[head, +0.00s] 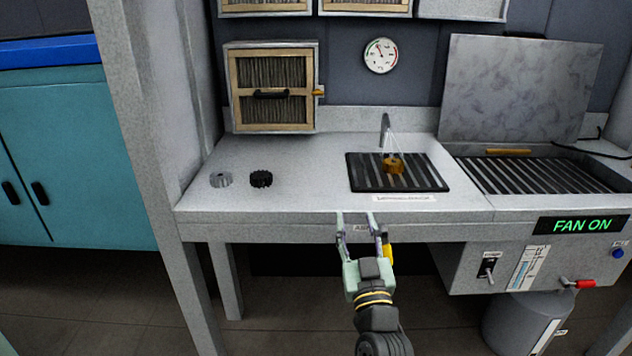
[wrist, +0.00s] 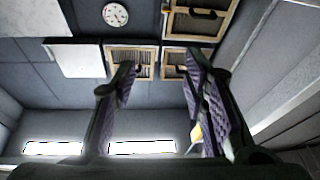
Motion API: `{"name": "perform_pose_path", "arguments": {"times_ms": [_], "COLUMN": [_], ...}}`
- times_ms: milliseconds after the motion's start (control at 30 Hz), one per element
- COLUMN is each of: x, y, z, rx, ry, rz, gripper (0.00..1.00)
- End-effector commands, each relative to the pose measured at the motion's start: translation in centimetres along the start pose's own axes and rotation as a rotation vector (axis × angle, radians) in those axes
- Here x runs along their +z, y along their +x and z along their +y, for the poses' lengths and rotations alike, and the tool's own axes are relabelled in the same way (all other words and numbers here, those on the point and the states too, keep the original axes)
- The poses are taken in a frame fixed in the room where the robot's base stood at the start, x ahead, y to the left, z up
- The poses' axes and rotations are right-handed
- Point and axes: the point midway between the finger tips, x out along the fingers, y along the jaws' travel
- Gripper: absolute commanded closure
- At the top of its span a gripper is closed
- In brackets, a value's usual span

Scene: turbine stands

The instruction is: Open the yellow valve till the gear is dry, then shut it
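The yellow valve handle (head: 388,254) shows below the bench's front edge, just right of my gripper and partly hidden by it. A small yellow patch (wrist: 196,131) also shows by the right finger in the wrist view; I cannot tell if it touches. My gripper (head: 359,217) is open, fingers pointing up at the bench edge, with nothing between the tips; they also stand apart in the wrist view (wrist: 158,78). The orange-brown gear (head: 393,163) sits on a black slatted rack (head: 360,178), under a nozzle (head: 385,125) with thin pale streaks fanning down onto it. Its wetness is too small to judge.
Two gears, one grey (head: 221,180) and one black (head: 261,179), lie on the bench's left. A dial gauge (head: 380,55) hangs behind. At right are a grated basin (head: 530,176), a lit "FAN ON" sign (head: 582,224) and a red-handled lever (head: 584,284).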

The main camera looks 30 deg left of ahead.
Motion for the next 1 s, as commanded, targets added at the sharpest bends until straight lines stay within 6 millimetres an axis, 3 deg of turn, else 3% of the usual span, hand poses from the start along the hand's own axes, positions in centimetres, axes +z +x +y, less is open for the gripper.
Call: {"name": "perform_pose_path", "arguments": {"times_ms": [600, 800, 1000], "x": [-10.3, -12.2, -12.8], "y": [2.4, 2.5, 2.6], "z": [-5.5, -6.5, -6.8], "rx": [-0.069, -0.083, -0.087], "ry": [0.040, 0.051, 0.053], "rz": [0.232, 0.275, 0.287], "gripper": [0.60, 0.60, 0.60]}}
